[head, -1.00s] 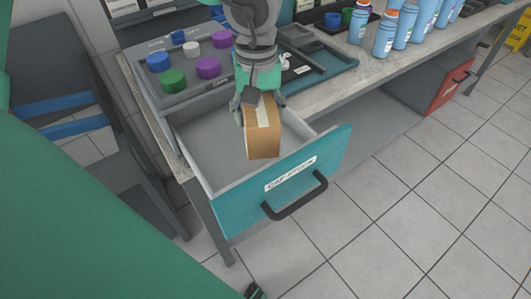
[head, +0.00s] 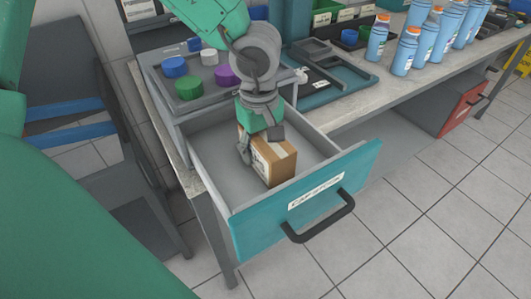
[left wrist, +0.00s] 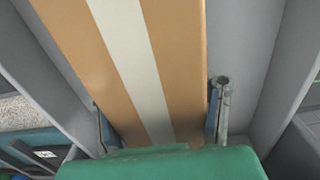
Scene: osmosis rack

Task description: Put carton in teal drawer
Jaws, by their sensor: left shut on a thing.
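The brown carton (head: 272,162) with a pale tape strip is inside the open teal drawer (head: 310,195), between its grey walls. I cannot tell whether it touches the drawer floor. My left gripper (head: 258,145) is shut on the carton from above. In the left wrist view, the carton (left wrist: 140,70) lies between the two fingers (left wrist: 160,120), with grey drawer walls on both sides. The drawer front has a white label and a black handle. My right gripper is not in view.
A grey rack of coloured caps (head: 190,88) stands on the bench behind the drawer. Blue bottles (head: 405,50) stand at the right, near a teal tray (head: 345,85). A red drawer (head: 462,110) is farther right. The drawer's front right inside is clear.

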